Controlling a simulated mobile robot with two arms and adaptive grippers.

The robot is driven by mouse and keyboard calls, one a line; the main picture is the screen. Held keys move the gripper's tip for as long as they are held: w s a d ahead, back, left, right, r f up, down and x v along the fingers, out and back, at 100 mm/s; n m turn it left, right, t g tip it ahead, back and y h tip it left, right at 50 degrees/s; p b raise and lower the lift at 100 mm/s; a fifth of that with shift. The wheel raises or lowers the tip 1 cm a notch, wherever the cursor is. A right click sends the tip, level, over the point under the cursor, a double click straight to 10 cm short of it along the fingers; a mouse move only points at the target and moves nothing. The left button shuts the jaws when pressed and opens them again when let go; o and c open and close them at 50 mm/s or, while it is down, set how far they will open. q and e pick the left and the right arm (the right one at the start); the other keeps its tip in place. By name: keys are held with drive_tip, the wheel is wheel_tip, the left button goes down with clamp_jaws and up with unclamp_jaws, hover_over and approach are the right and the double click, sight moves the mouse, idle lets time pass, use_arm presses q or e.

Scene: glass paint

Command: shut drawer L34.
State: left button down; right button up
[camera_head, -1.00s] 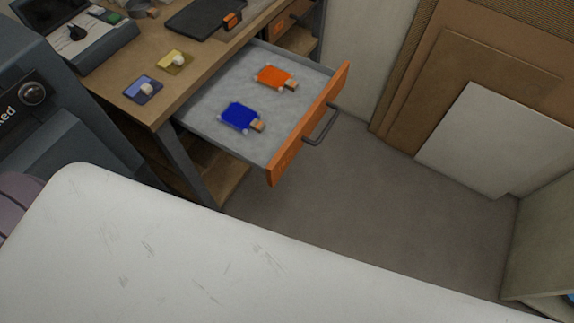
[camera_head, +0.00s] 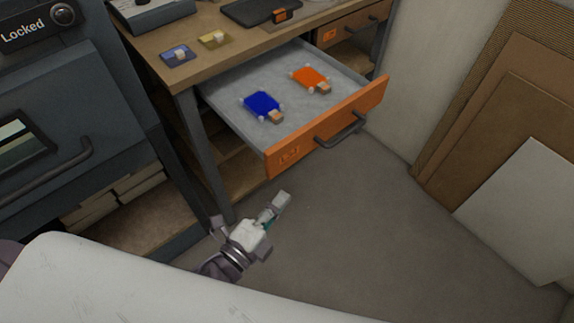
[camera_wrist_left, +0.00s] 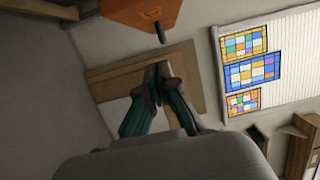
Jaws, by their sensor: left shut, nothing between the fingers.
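The open drawer (camera_head: 292,155) has an orange front with a dark bar handle (camera_head: 341,132) and a grey inside, and it sticks out from under the wooden bench. Its front carries a label too small to read surely. A blue item (camera_head: 261,103) and an orange item (camera_head: 309,78) lie in it. My left gripper (camera_head: 282,199) is shut and empty, below and in front of the drawer front, apart from it. In the left wrist view its fingers (camera_wrist_left: 158,75) are together, and an orange panel with a dark handle (camera_wrist_left: 151,13) shows at the top. My right gripper is not in view.
The wooden bench (camera_head: 150,38) holds a blue card, a yellow card and a black tablet. Another orange drawer front (camera_head: 350,27) sits closed further right. A dark cabinet marked "Locked" (camera_head: 75,90) stands left. Boards (camera_head: 520,210) lean at the right. The floor before the drawer is clear.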

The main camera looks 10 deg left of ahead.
sight(217, 109)
use_arm(q)
drive_tip(key=shift+w+a+p, duration=0.1)
drive_tip(key=shift+w+p, duration=1.2)
drive_tip(key=shift+w, duration=3.6)
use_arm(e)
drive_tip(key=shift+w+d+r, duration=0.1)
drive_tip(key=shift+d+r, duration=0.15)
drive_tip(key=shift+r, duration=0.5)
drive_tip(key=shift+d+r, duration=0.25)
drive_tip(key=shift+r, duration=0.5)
